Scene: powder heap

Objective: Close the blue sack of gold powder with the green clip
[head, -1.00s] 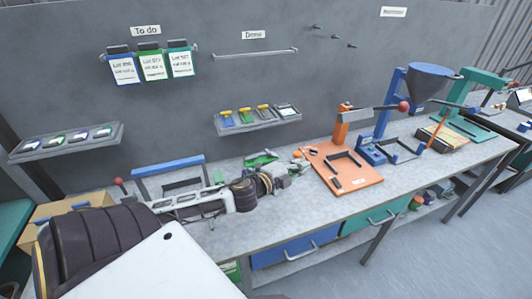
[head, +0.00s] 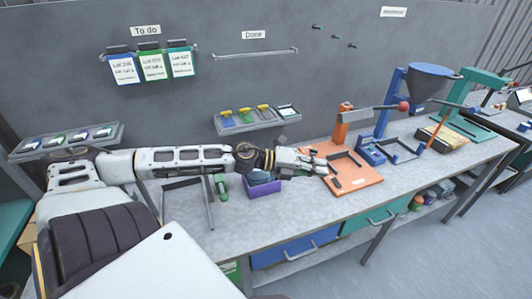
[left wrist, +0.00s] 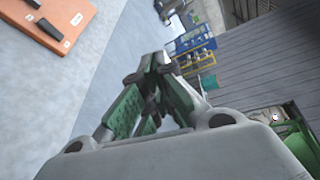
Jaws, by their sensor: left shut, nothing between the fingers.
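My left gripper (head: 318,166) is shut and empty, above the left edge of the orange board. In the left wrist view its green-padded fingers (left wrist: 152,80) come together with nothing between them. A small green object (head: 220,187) stands on the bench below my left forearm; I cannot tell whether it is the clip. A purple-blue open box (head: 262,187) is partly hidden behind my left wrist, with something dark in it. I cannot make out a blue sack or gold powder. My right gripper is not in view.
The orange board (head: 352,181) carries black brackets and a lever with a red knob. A blue press with a funnel (head: 432,78) stands to its right. A wall shelf (head: 258,123) holds yellow and blue items. The front of the bench (head: 240,230) is clear.

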